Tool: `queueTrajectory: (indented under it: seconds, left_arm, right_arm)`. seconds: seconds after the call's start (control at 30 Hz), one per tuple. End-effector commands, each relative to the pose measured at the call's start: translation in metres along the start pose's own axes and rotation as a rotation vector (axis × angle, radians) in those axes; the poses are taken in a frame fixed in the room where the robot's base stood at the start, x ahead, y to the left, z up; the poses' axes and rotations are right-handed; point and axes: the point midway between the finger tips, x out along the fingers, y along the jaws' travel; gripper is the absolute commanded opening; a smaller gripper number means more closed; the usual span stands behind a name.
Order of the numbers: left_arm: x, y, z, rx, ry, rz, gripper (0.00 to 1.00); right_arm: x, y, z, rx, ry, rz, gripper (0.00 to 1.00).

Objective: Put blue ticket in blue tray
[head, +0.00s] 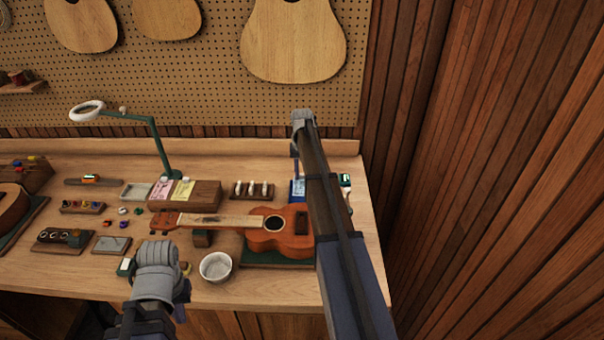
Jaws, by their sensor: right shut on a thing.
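The blue tray (292,197) is at the back right of the bench, partly hidden by my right arm. A pale blue card, the blue ticket (299,184), shows at the tray, under my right gripper (296,172). The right gripper points down and is shut on the ticket; its fingertips are small and partly hidden. I cannot tell whether the ticket touches the tray floor. My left gripper (157,262) is low over the bench's front edge, left of the white bowl; its fingers are not clear.
A wooden holder (205,195) carries pink (162,187) and yellow (183,190) tickets. A ukulele (272,230) lies left of my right arm. A green lamp (165,150) stands behind. A white bowl (216,266) is near the front edge. A wood-panelled wall is on the right.

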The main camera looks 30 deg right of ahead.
Motion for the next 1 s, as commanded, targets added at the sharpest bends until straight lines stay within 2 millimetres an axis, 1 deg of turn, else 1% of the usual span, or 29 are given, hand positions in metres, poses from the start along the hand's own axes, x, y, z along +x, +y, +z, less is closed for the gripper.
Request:
queueTrajectory:
  seconds: [0.03,0.4,0.5,0.67,1.0]
  left_arm:
    - [0.009,0.001,-0.001,0.0,0.0,0.0,0.0]
    - [0.04,0.004,-0.002,-0.001,0.0,0.0,0.0]
    - [0.046,0.004,-0.003,-0.001,0.0,0.0,0.0]
    - [0.05,0.005,-0.003,-0.001,0.0,0.0,0.0]
    - [0.049,0.005,-0.003,-0.001,0.0,0.0,0.0]
  right_arm:
    - [0.009,0.0,0.0,0.0,0.0,0.0,0.0]
    - [0.041,0.0,0.0,0.0,0.0,0.0,0.0]
    - [0.046,0.0,0.0,0.0,0.0,0.0,0.0]
    - [0.05,0.0,0.0,0.0,0.0,0.0,0.0]
    - [0.049,0.0,0.0,0.0,0.0,0.0,0.0]
